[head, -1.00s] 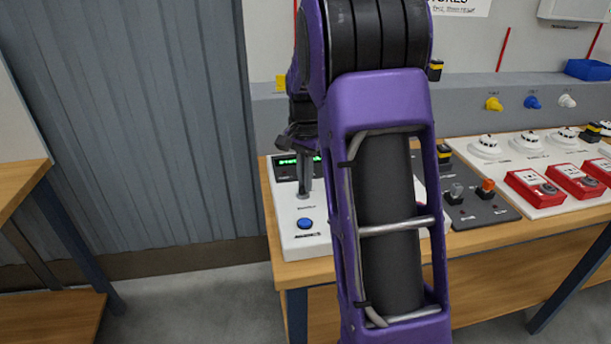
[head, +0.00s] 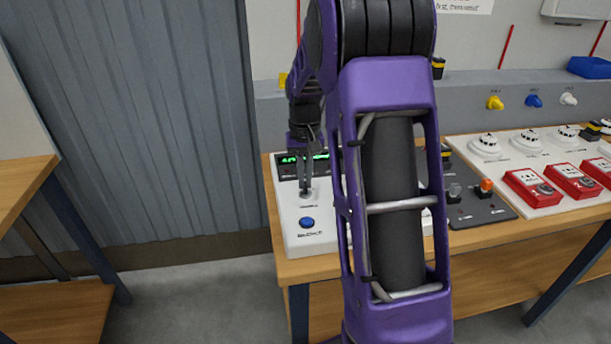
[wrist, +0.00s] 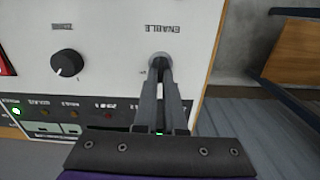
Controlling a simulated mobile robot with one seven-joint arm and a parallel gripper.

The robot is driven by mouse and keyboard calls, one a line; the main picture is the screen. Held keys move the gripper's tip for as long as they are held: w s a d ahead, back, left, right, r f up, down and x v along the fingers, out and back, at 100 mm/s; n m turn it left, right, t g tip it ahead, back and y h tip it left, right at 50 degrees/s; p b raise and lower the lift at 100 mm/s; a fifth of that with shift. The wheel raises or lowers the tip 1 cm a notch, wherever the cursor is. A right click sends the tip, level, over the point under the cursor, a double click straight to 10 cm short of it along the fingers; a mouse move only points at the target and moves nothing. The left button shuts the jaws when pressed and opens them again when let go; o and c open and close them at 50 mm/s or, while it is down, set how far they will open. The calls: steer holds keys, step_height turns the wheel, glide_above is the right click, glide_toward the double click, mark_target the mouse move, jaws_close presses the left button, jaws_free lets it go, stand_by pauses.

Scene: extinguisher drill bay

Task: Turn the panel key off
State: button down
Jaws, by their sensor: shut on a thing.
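The white control panel (head: 331,240) sits at the left end of the wooden bench. My gripper (head: 306,187) points down at the panel, left of my purple arm. In the wrist view, my gripper (wrist: 161,64) is shut on the panel key, with the tips together at a round metal key switch (wrist: 160,56) beside the label ENABLE. The fingers hide most of the key, and its angle cannot be read. A blue button (head: 306,222) is in front of the gripper in the head view. A green-lit display (head: 288,159) is behind it.
A black knob (wrist: 66,63) and a row of small lights, one lit green (wrist: 16,112), are near the key switch. Red call points (head: 532,187) and white detectors (head: 486,146) stand to the right. My arm hides the panel's right part.

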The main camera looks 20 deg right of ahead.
steer(key=shift+n, duration=0.4)
steer(key=c, duration=1)
jaws_free()
steer(key=shift+r, duration=0.1)
step_height(320, 180, up, 17)
steer(key=p, duration=0.2)
steer(key=shift+r, duration=0.15)
